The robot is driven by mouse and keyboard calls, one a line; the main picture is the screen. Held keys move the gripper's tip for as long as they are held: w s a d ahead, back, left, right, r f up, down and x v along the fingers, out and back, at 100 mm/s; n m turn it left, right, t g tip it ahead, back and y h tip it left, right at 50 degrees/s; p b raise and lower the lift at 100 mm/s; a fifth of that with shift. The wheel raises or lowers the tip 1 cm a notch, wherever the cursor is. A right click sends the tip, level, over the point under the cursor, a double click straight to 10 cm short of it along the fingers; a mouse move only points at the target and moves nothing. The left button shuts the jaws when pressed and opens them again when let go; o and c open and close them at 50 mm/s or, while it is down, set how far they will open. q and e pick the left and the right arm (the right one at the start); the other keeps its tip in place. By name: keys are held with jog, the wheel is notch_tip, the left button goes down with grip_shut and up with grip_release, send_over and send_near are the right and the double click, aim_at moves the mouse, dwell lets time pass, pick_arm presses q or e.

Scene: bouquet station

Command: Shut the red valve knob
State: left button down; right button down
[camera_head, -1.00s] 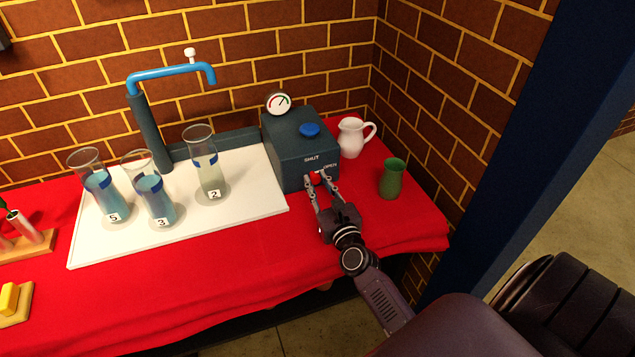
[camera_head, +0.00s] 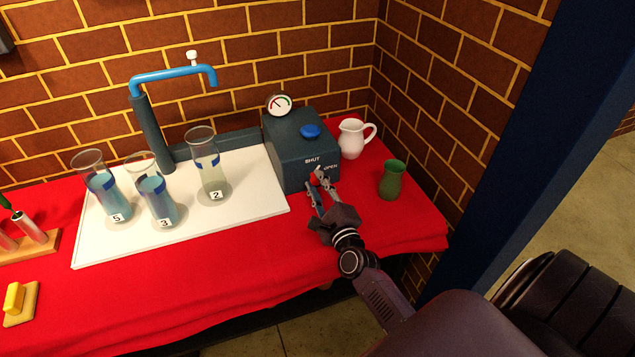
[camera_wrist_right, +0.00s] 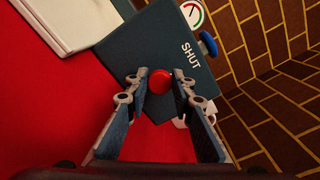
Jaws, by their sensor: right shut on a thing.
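The red valve knob (camera_wrist_right: 160,80) is on the front face of the dark teal box (camera_head: 290,165), which is marked SHUT and OPEN. My right gripper (camera_head: 319,182) is at the knob, its fingers on either side of it. In the right wrist view the right gripper (camera_wrist_right: 161,90) has the round red knob between its fingertips, and the box looks tilted there. In the head view the fingers hide much of the knob. My left gripper is in neither view.
A blue knob (camera_head: 310,131) and a gauge (camera_head: 279,105) are on the box. A white jug (camera_head: 352,140) and a green vase (camera_head: 391,180) stand to its right. Several numbered glass cylinders, one being cylinder 2 (camera_head: 207,165), stand on the white board (camera_head: 250,206) at left.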

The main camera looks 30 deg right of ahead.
jog(key=n+p, duration=0.1)
jog(key=n, duration=0.2)
jog(key=shift+r+n, duration=0.1)
jog(key=shift+n, duration=0.2)
jog(key=shift+n+p, duration=0.35)
jog(key=shift+n, duration=1.35)
jog(key=c, duration=1.7)
grip_release()
jog(key=shift+w, duration=0.1)
jog(key=shift+f, duration=0.2)
